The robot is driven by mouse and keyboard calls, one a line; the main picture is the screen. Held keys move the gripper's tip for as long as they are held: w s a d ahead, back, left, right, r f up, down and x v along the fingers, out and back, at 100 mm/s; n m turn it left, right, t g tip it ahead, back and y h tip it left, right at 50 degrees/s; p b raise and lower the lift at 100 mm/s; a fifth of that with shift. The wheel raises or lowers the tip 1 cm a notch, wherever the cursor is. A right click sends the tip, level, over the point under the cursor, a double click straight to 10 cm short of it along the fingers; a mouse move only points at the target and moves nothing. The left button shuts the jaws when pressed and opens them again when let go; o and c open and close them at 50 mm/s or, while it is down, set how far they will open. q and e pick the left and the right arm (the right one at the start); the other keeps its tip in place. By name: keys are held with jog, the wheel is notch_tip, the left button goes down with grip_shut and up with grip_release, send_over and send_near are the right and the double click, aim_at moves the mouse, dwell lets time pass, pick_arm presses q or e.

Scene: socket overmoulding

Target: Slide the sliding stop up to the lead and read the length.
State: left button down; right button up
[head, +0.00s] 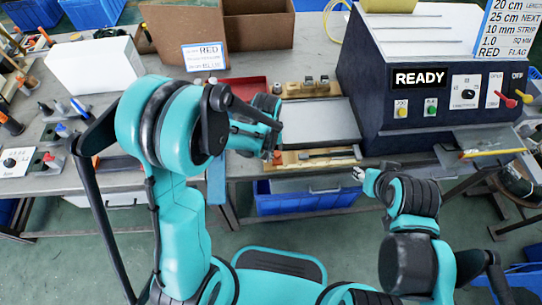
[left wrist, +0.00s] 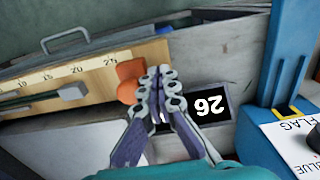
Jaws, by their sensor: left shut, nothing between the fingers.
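The wooden measuring board (left wrist: 100,68) carries a scale with marks 15, 20 and 25 in the left wrist view. The orange sliding stop (left wrist: 128,80) sits at the end of the scale near 25; it also shows in the head view (head: 277,157). A grey block (left wrist: 72,92) with a thin dark length, perhaps the lead, lies along the board, apart from the stop. My left gripper (left wrist: 160,85) is shut and empty, its fingertips right beside the stop; contact is unclear. My right gripper (head: 358,173) is small and low in the head view.
A dark machine (head: 420,85) marked READY stands behind at the right. A blue bin (head: 300,200) is below the bench edge. A blue holder with a FLAG label (left wrist: 292,75) stands right of the display.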

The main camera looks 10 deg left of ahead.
aim_at(281, 157)
pick_arm(q)
jog(key=shift+w+d, duration=0.3)
jog(key=shift+d, duration=0.7)
jog(key=shift+w+d, duration=0.25)
jog(key=shift+d, duration=0.8)
jog(key=shift+w+d, duration=0.3)
jog(key=shift+d, duration=0.7)
jog(key=shift+a, duration=0.15)
jog(key=shift+s+a+b, duration=0.2)
jog(key=shift+a+b, duration=0.1)
jog(key=shift+a, duration=0.25)
jog(key=shift+r+p, duration=2.55)
jog(key=shift+r, duration=1)
